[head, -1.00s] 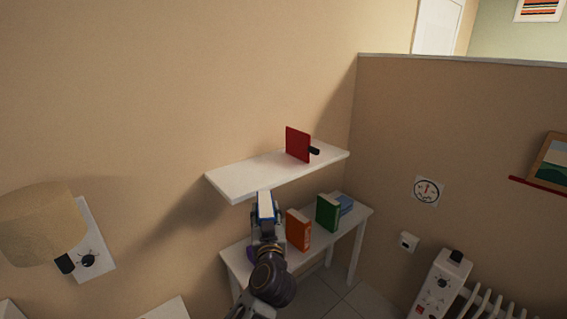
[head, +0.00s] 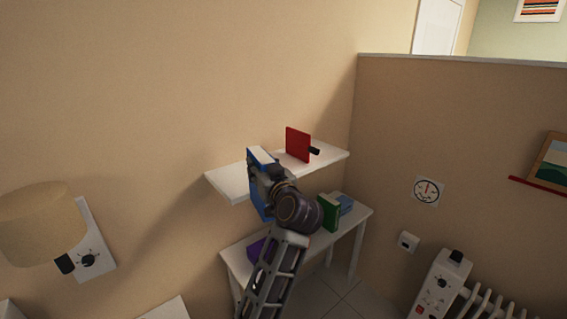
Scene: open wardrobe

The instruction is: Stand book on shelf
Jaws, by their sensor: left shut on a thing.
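The white shelf (head: 228,183) is fixed to the wall in the head view. A red book (head: 297,144) stands upright on its right half, with a small black object (head: 315,151) beside it. My left gripper (head: 266,172) is shut on a blue book (head: 260,196) and holds it upright at the shelf's front edge, left of the red book. The gripper and wrist hide part of the blue book. I cannot tell whether the blue book touches the shelf. My right gripper is not in view.
Below the shelf, a white table (head: 235,260) bears a green book (head: 328,213), a blue item (head: 345,203) and a purple item (head: 258,248). My left arm covers part of the table. A lamp (head: 40,222) is at the left. The shelf's left end is clear.

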